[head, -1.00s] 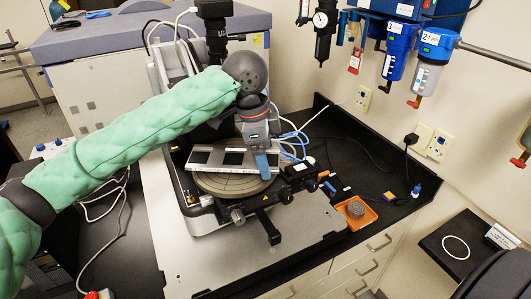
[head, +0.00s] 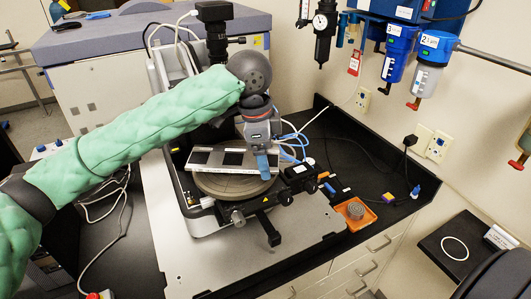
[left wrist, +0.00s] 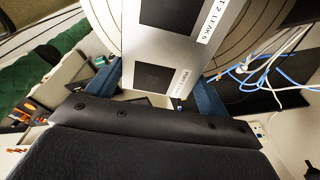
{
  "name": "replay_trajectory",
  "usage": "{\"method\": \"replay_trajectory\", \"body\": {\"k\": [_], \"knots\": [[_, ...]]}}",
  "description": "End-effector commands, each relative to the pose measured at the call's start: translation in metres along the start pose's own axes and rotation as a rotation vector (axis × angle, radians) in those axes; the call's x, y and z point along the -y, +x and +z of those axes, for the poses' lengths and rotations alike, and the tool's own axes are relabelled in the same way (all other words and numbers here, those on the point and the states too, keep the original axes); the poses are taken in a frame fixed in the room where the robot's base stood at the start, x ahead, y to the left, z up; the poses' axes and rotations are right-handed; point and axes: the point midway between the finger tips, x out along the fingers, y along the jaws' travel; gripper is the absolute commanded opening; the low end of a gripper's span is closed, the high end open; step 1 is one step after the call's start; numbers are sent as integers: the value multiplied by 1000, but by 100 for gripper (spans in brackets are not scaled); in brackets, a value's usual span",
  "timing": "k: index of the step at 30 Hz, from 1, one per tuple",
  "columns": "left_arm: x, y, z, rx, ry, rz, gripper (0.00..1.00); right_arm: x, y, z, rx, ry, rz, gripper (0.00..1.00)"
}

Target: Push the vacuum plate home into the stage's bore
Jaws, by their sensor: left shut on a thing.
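The vacuum plate (head: 218,159) is a flat silver bar with black square pads, lying across the round grey stage (head: 222,189) in the head view. Its near face, with printed labels, also shows in the left wrist view (left wrist: 191,65). My left gripper (head: 262,160) is shut on the plate's right end from above, its blue fingers on either side of it. The plate covers the stage's middle, so the bore is hidden, and I cannot tell whether the plate touches the stage. My right gripper is not in view.
The profiler's dark optics column (head: 216,35) stands behind the stage. White and blue tubes (head: 292,140) run close to the gripper's right. Knobs (head: 237,217) and a black bracket (head: 269,228) stick out in front. An orange tray (head: 357,213) sits at the right.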

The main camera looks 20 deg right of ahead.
Motion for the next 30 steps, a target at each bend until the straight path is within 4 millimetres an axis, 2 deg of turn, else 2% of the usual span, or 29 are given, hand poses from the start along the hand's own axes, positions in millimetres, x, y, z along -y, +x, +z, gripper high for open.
{"method": "replay_trajectory", "body": {"k": [30], "knots": [[-1, 0, -1, 0, 0, 1, 33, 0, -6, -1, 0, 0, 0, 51]]}}
